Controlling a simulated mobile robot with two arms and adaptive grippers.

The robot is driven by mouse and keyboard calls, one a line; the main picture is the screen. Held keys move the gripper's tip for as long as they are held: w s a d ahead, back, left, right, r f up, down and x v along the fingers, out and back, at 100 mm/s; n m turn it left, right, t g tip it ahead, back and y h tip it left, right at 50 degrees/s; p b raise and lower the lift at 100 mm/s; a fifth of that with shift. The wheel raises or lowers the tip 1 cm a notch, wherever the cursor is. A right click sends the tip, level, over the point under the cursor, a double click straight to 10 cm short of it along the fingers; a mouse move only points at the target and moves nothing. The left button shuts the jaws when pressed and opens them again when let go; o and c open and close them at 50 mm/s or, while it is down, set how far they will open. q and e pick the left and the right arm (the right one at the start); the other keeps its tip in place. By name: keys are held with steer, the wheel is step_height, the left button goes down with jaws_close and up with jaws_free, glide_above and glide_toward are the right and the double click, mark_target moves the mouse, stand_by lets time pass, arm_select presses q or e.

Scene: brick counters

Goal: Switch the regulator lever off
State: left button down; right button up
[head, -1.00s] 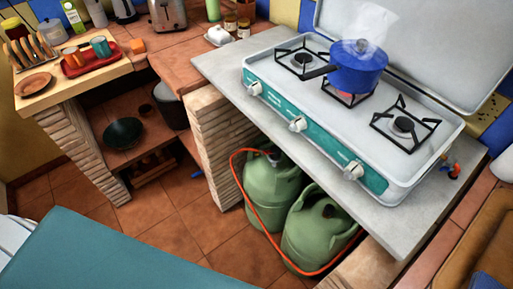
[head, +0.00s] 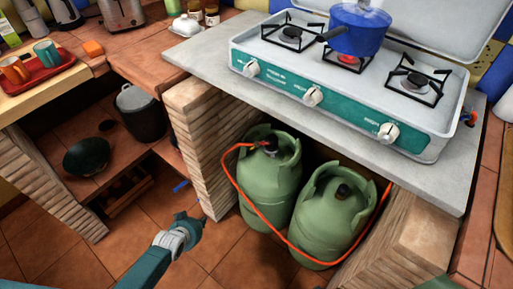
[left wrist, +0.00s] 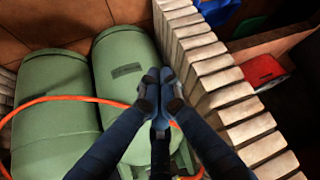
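Two green gas bottles stand under the stove counter, the left bottle (head: 270,185) and the right bottle (head: 333,220). The regulator (head: 268,145) sits on top of the left bottle, with a small red part that looks like its lever. An orange hose (head: 246,205) runs from it around the bottles' fronts. My left gripper (head: 188,218) is low in front of the brick pillar, left of and apart from the bottles. In the left wrist view its fingertips (left wrist: 160,78) meet, with nothing seen between them. There the regulator is not clearly visible. My right gripper is out of view.
The brick pillar (head: 198,145) stands just left of the bottles, and another brick wall (head: 415,240) bounds them at right. The stone counter edge (head: 325,140) overhangs them. A blue pot (head: 358,28) sits above a glowing burner. The tiled floor in front is clear.

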arm_select(q)
steer(key=w+d+r+m+t+h+b, duration=0.1)
steer(key=w+d+r+t+b, duration=0.2)
steer(key=w+r, duration=0.45)
steer(key=w+d+r+h+b, duration=0.2)
steer(key=w+d+r+b, duration=0.2)
steer(key=w+r, duration=0.3)
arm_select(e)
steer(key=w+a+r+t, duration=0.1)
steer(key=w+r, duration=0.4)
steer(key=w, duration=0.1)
arm_select(q)
steer(key=d+r+m+h+b, duration=0.2)
steer(key=d+r+b, duration=0.2)
steer(key=r, duration=0.3)
steer(key=d+r+m+t+h+b, duration=0.1)
steer(key=d+r+b, duration=0.3)
steer(key=r, duration=0.4)
steer(key=shift+w+d+r+m+t+h, duration=0.3)
steer(key=shift+w+d+m+h, duration=0.1)
steer(key=shift+d+h, duration=0.4)
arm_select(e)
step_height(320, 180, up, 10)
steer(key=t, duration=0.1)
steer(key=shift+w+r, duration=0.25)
arm_select(q)
steer(key=shift+d, duration=0.15)
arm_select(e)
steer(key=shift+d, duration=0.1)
